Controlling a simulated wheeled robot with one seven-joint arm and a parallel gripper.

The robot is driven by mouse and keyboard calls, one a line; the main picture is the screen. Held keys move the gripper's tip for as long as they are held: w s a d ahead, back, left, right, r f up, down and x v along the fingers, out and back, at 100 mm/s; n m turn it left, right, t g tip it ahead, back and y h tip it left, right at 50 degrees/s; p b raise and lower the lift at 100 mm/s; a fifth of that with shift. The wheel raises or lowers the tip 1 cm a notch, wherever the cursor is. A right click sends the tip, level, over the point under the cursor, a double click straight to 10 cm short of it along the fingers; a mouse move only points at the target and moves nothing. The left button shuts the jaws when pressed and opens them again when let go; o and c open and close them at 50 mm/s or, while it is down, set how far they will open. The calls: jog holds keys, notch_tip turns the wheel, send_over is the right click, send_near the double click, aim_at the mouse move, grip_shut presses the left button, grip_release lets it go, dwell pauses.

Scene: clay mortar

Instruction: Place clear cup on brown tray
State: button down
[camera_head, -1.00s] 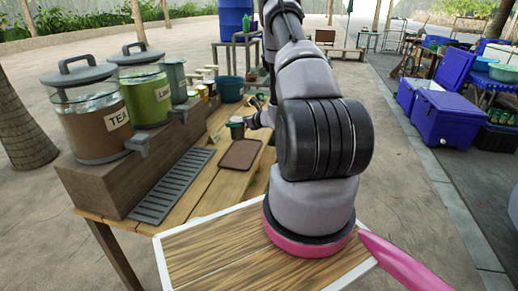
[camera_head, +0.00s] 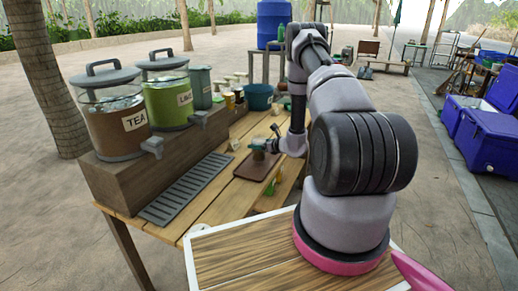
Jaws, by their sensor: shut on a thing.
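The brown tray (camera_head: 250,174) lies flat on the wooden table, right of the grey drip grate. My gripper (camera_head: 262,147) is at the far part of the tray in this view. It is shut on the clear cup (camera_head: 257,155), which looks small and greenish and is partly covered by the gripper. The cup appears upright over the tray. I cannot tell whether its base touches the tray.
Tea (camera_head: 118,125) and green drink (camera_head: 168,100) dispensers stand on a wooden block at the left. The drip grate (camera_head: 187,188) lies before them. A teal bucket (camera_head: 258,97) and several small jars stand farther back. A small green and yellow item (camera_head: 272,188) is near the tray's right edge.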

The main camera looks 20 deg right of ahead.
jog(key=shift+f, duration=0.8)
